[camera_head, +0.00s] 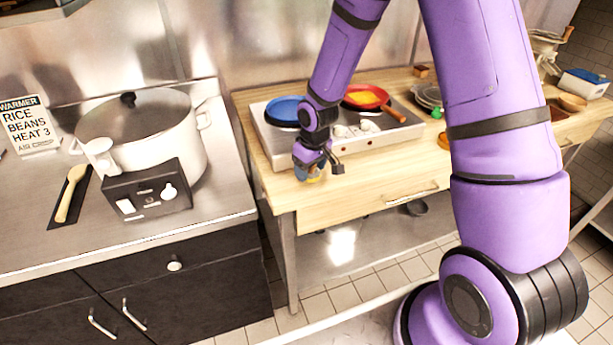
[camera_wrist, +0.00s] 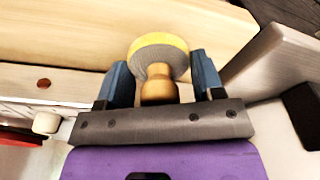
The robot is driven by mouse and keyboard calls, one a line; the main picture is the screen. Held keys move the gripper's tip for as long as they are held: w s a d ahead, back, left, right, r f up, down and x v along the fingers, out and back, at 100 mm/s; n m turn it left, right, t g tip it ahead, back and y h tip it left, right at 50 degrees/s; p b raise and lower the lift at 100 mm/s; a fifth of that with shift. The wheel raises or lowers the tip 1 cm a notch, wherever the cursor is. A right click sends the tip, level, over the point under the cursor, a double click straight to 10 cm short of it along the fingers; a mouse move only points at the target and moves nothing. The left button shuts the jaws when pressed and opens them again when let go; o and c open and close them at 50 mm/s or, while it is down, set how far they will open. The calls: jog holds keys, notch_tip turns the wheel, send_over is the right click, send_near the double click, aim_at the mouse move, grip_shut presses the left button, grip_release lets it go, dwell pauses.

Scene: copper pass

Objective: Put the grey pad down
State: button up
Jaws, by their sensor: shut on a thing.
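The grey pad (camera_wrist: 160,50) is round, with a grey ridged face, a yellow rim and a wooden knob (camera_wrist: 158,90). My gripper (camera_wrist: 159,68) is shut on it, with one blue-grey finger on each side. In the head view my gripper (camera_head: 311,168) is at the front left edge of the wooden counter (camera_head: 352,180), in front of the hob. There the pad is mostly hidden, with only a little yellow showing below the fingers. I cannot tell whether the pad touches the counter.
A two-plate hob (camera_head: 348,147) holds a blue pan (camera_head: 284,110) and a red pan (camera_head: 367,97) with yellow food. Left, a steel counter carries a big lidded pot (camera_head: 150,130), a black control box (camera_head: 148,192) and a wooden spoon (camera_head: 70,193). Plates (camera_head: 428,96) stand further right.

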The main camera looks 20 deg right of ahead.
jog(key=shift+w+a, duration=0.35)
jog(key=shift+w, duration=0.05)
jog(key=shift+f, duration=1.8)
jog(key=shift+f, duration=0.15)
jog(key=o, duration=1)
jog(key=shift+c, duration=0.2)
